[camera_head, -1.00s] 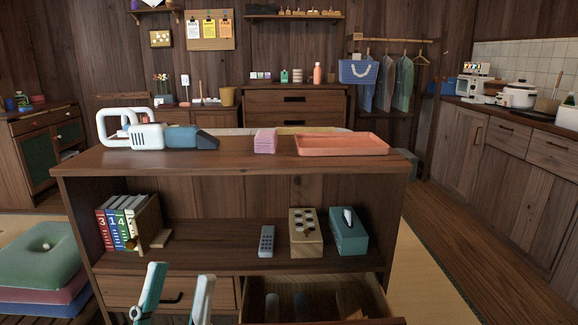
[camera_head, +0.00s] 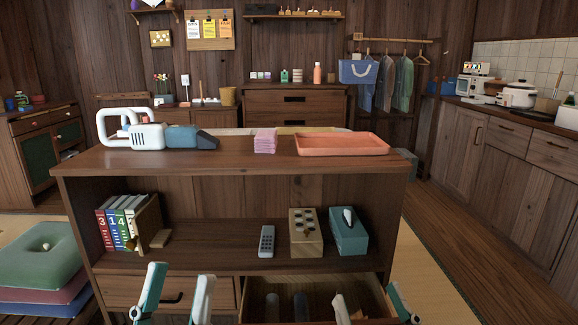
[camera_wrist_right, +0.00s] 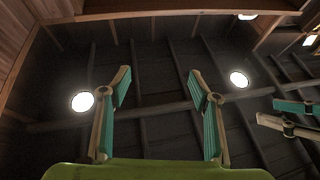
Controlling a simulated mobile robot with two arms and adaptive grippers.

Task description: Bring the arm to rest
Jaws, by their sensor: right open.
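My left gripper (camera_head: 181,273) is at the bottom of the head view, in front of the cabinet's closed left drawer. Its two teal and white fingers point up, stand apart and hold nothing. My right gripper (camera_head: 365,291) is at the bottom right of the head view, in front of the pulled-out right drawer. Its fingers are wide apart and empty. In the right wrist view, the right gripper's fingers (camera_wrist_right: 160,82) frame only the dark ceiling and its round lights. The left gripper's fingers (camera_wrist_right: 290,117) seem to show at that view's right edge.
The wooden cabinet (camera_head: 230,167) stands close ahead, with its right drawer (camera_head: 240,300) open. On top are an orange tray (camera_head: 342,144), pink cloths (camera_head: 265,141) and a handheld vacuum (camera_head: 160,137). Its shelf holds books (camera_head: 119,224), a remote (camera_head: 267,241) and a tissue box (camera_head: 348,232).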

